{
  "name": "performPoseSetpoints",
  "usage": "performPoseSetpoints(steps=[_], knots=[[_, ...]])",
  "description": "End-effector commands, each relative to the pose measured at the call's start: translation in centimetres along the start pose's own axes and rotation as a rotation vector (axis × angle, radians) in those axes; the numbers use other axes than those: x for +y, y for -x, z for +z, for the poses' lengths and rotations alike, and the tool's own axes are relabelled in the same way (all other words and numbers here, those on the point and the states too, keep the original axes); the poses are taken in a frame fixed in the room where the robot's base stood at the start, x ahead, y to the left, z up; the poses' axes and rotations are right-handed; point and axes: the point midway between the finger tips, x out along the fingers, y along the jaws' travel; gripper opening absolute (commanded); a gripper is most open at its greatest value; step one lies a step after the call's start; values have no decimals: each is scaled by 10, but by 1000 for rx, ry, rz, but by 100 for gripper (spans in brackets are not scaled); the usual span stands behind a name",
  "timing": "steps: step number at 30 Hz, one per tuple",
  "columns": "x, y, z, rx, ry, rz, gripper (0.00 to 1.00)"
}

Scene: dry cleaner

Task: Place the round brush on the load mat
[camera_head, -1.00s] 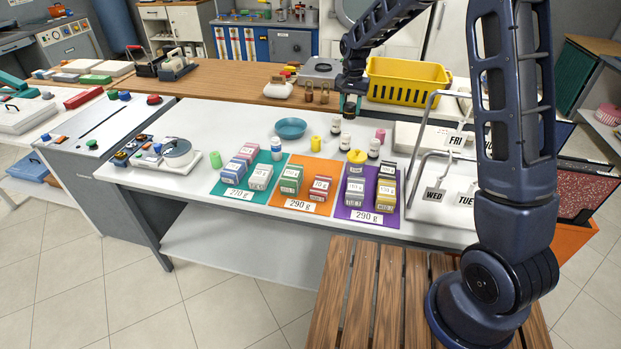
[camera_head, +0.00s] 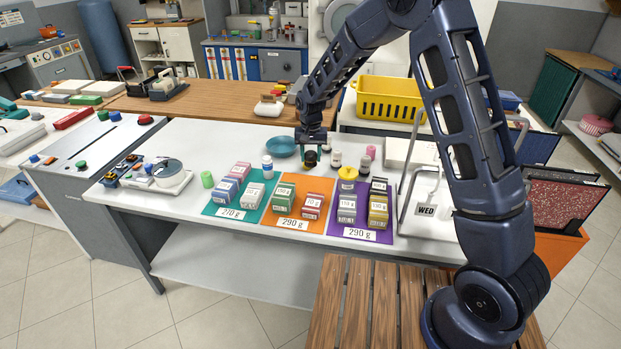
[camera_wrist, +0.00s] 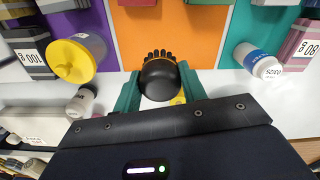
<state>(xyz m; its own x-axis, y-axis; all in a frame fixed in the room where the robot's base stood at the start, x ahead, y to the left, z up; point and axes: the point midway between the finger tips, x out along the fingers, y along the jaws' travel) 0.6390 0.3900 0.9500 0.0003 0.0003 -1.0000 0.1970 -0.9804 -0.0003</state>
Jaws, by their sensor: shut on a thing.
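My gripper (camera_wrist: 157,85) has its green fingers shut on the round brush (camera_wrist: 158,77), a dark rounded head with short black bristles. The bristles point toward the orange mat (camera_wrist: 166,35) in the wrist view. In the head view, my gripper (camera_head: 310,158) holds the brush above the white table, just behind the orange mat (camera_head: 322,222). The orange mat carries green and red boxes and a "290 g" label. A teal mat (camera_head: 208,210) lies to its left and a purple mat (camera_head: 337,228) to its right. I cannot tell which is the load mat.
A yellow-lidded container (camera_head: 347,174) is on the purple mat. A blue bowl (camera_head: 281,148) lies behind. The orange mat's back part is bare.

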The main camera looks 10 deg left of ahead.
Motion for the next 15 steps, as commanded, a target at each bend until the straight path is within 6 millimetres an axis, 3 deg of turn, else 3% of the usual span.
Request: performPoseSetpoints(steps=[6,15], knots=[[0,-42,1,-2,0,2,18],[0,-62,0,-1,-1,0,18]])
